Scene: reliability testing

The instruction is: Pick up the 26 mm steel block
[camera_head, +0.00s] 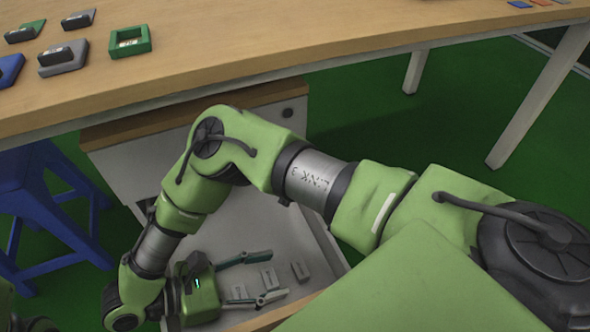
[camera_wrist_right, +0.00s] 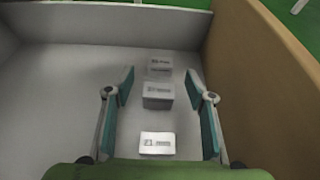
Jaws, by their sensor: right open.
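Three small grey steel blocks stand in a row in an open drawer. In the right wrist view the nearest block (camera_wrist_right: 157,143) reads about 21 mm. The middle block (camera_wrist_right: 157,95) and the far block (camera_wrist_right: 159,66) have labels too blurred to read surely, so I cannot tell which is the 26 mm block. The blocks also show in the head view, the rightmost one (camera_head: 300,270) beyond the fingertips. My right gripper (camera_head: 277,274) is open and empty over the drawer, its fingers (camera_wrist_right: 160,86) on either side of the row. My left gripper is not in view.
The light drawer (camera_wrist_right: 60,90) has a wooden front (camera_wrist_right: 262,75) close to the right finger. A wooden table (camera_head: 250,45) above carries several small trays, including a green frame (camera_head: 130,42). A blue stool (camera_head: 45,210) stands at the left.

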